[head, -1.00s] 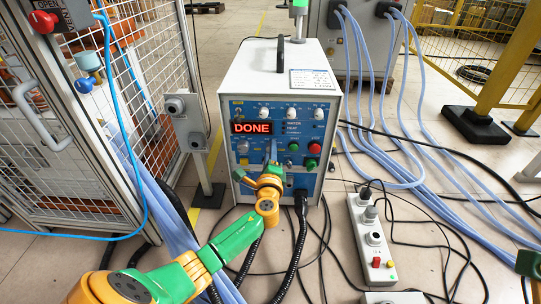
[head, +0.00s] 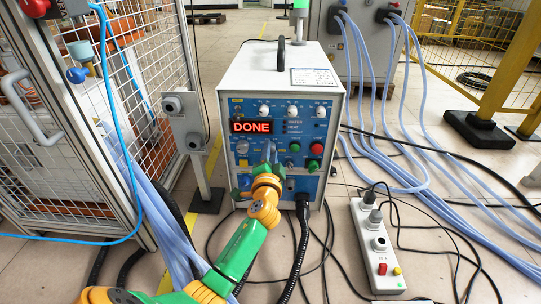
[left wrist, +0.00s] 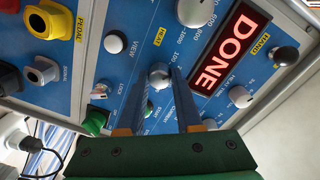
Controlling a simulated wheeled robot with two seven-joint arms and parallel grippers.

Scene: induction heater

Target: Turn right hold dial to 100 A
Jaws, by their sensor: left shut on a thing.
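The induction heater (head: 275,75) stands upright in the middle of the head view, with a blue front panel. Its red display (head: 251,127) reads DONE, also in the left wrist view (left wrist: 228,48). My left gripper (head: 270,152) is at the panel, right of and below the display. In the left wrist view, its fingers (left wrist: 165,100) are shut around a small grey round knob (left wrist: 160,74). I cannot read this knob's setting or tell for certain which dial it is. The gripper hides part of the panel in the head view. My right gripper is not in view.
A red button (head: 316,149) is to the gripper's right. Blue hoses (head: 385,150) and black cables surround the heater. A mesh cage (head: 130,75) stands left.

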